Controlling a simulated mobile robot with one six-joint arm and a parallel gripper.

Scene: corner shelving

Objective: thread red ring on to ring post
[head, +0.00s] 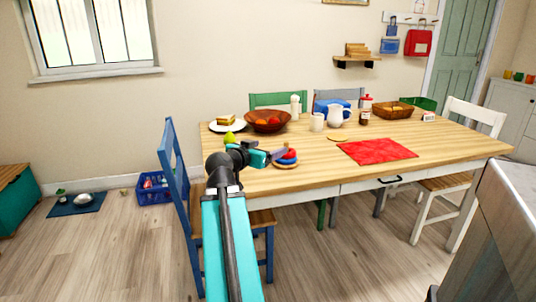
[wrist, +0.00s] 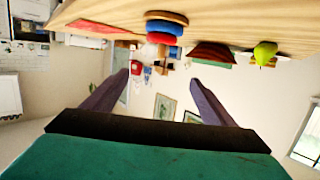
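The ring post stands upright near the table's front edge, a round wooden base (head: 286,166) with a blue ring (head: 286,161) on it and the red ring (head: 289,154) stacked above the blue one. In the wrist view, which is upside down, the wooden base (wrist: 167,17), blue ring (wrist: 165,28) and red ring (wrist: 160,38) show beyond the fingers. The post's shaft is not clear. My gripper (head: 280,154) is just left of the stack in the head view. In the wrist view my gripper (wrist: 158,78) has its fingers wide apart with nothing between them.
The wooden table (head: 440,145) also holds a red cloth (head: 377,151), a green pear (head: 229,138), a brown bowl (head: 267,121), a white mug (head: 317,122) and a jug (head: 336,116). A blue chair (head: 172,165) stands at its left end. Bare tabletop lies around the stack.

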